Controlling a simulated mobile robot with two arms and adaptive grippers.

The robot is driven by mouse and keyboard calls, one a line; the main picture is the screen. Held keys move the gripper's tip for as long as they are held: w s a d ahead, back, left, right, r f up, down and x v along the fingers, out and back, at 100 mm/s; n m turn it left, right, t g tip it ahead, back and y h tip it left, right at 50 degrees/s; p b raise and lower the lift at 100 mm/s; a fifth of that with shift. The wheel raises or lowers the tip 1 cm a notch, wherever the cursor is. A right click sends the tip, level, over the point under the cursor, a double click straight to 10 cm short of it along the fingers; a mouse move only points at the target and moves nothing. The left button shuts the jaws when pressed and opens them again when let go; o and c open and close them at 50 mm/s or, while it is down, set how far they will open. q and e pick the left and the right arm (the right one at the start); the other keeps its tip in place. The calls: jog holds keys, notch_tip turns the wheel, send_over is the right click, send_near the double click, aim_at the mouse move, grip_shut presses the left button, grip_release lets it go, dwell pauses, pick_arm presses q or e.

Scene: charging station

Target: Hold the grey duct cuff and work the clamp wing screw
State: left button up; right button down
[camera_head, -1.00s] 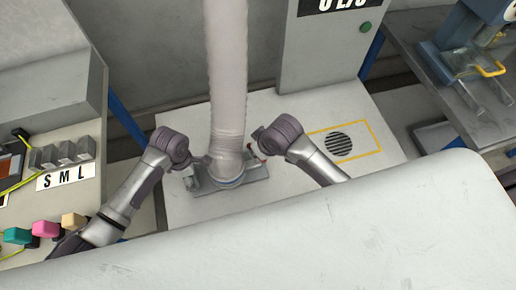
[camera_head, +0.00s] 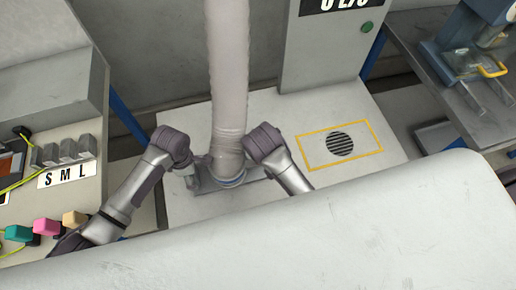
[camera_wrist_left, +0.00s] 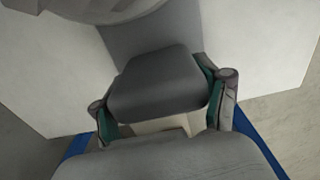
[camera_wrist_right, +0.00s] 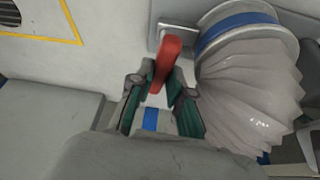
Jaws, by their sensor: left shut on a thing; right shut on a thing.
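The pale ribbed duct (camera_head: 229,90) hangs down to a metal plate (camera_head: 208,187) on the bench, with a blue band (camera_head: 232,182) at its foot. In the left wrist view my left gripper (camera_wrist_left: 162,92) is shut on a dark grey block (camera_wrist_left: 155,85), apparently the cuff's grip, beside the duct's foot. In the right wrist view my right gripper (camera_wrist_right: 160,88) is shut on the red wing screw (camera_wrist_right: 166,62), next to the duct collar (camera_wrist_right: 240,22). In the head view, the wing screw is hidden behind my right wrist, and both sets of fingertips are hard to make out.
A yellow-outlined round vent (camera_head: 340,144) lies on the bench to the right. A grey cabinet with a green button (camera_head: 367,27) stands behind. A panel marked S M L (camera_head: 66,175) is at left. A pale surface (camera_head: 330,235) fills the foreground.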

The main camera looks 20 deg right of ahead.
dwell(0.4)
jog(key=c, duration=1.1)
grip_release()
jog(key=v, duration=1.2)
jog(key=shift+o, duration=0.4)
